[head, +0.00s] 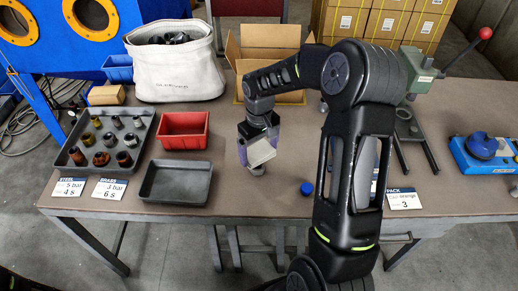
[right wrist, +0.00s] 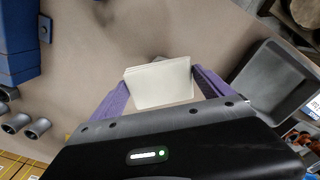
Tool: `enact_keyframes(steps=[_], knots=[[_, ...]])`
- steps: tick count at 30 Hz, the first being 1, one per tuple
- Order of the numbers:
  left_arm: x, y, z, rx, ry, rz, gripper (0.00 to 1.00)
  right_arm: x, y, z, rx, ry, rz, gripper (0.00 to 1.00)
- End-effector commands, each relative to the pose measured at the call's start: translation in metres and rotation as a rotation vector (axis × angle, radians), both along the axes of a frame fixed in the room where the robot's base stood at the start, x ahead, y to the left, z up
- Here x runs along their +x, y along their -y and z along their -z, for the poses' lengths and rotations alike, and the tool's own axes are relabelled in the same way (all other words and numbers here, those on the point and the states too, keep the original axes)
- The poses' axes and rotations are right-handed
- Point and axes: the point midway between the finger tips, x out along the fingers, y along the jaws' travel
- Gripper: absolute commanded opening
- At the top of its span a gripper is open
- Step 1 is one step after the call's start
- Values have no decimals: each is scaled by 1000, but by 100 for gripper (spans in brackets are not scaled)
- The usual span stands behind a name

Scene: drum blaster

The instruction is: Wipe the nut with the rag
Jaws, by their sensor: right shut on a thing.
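My right gripper (head: 258,148) is over the middle of the table, with its purple fingers shut on a folded off-white rag (head: 262,152). In the right wrist view the rag (right wrist: 158,83) sits between the two fingers (right wrist: 160,88). A small dark piece (head: 258,171) shows just below the rag and may be the nut. The rag and fingers hide most of it, and I cannot tell whether the rag touches it. Several metal fittings, some brass-coloured and some dark, stand in a grey tray (head: 142,147) at the left. My left gripper is not in view.
A red bin (head: 184,131) and an empty dark tray (head: 175,183) stand left of my gripper. A white fabric bin (head: 178,75) and an open cardboard box (head: 268,38) are behind. A blue cap (head: 307,188) lies near the front. A lever press (head: 418,70) stands right.

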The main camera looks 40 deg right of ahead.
Motion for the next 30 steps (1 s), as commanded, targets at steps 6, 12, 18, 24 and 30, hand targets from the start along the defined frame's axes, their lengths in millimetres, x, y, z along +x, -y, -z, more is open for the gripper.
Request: enact_keyframes(steps=[6, 12, 18, 24, 30], knots=[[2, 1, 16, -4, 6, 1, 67, 0, 0, 25, 1, -1, 0, 58], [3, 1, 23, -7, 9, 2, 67, 0, 0, 38, 0, 0, -1, 58], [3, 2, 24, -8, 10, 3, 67, 0, 0, 41, 0, 1, -1, 58], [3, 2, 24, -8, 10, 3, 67, 0, 0, 41, 0, 0, 0, 58], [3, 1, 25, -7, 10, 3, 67, 0, 0, 42, 0, 0, 0, 58]])
